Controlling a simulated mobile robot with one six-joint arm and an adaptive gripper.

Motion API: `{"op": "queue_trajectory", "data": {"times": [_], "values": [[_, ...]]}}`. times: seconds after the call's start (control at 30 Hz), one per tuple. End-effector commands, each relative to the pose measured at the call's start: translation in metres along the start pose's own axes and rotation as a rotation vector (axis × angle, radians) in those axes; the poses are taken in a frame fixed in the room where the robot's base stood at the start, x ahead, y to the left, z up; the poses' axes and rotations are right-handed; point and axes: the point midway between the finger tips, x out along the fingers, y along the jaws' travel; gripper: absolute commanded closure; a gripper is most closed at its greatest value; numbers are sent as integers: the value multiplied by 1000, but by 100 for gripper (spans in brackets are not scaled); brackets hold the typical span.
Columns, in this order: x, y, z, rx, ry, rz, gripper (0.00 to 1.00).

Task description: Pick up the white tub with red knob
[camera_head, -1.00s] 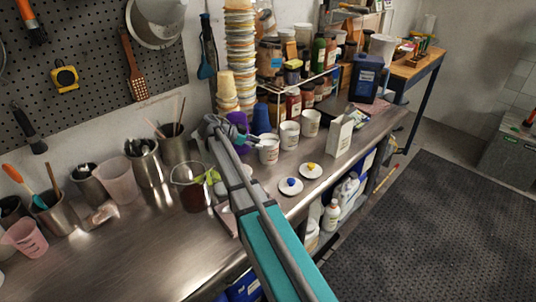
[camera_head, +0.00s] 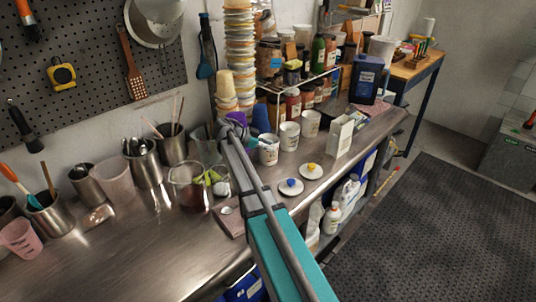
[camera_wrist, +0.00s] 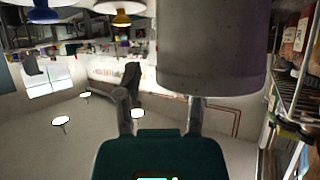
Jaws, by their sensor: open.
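Three white tubs stand in a row on the steel bench in the head view: a near one (camera_head: 268,154), a middle one (camera_head: 289,136) and a far one (camera_head: 310,123). I make out no red knob on any of them. My gripper (camera_head: 234,124) is left of and behind the near tub, partly hidden by my arm. In the wrist view, which looks upside down, my gripper (camera_wrist: 160,100) has its fingers apart. A large grey-looking tub (camera_wrist: 211,45) fills the upper middle, overlapping the right finger. I cannot tell whether they touch; nothing is clearly held.
White lids with a blue knob (camera_head: 291,186) and a yellow knob (camera_head: 312,171) lie before the tubs. A white carton (camera_head: 341,137) stands right of them. A tall cup stack (camera_head: 239,60) and bottle rack (camera_head: 293,92) stand behind; a glass beaker (camera_head: 188,188) is left.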

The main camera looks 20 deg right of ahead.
Motion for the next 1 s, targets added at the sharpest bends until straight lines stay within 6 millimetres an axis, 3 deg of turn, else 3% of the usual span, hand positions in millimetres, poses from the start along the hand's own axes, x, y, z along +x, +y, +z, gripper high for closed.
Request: {"op": "queue_trajectory", "data": {"times": [0.57,0.83,1.0], "values": [[0,0,0,-1,0,-1,49],[0,0,0,-1,0,-1,98],[0,0,0,-1,0,-1,100]]}}
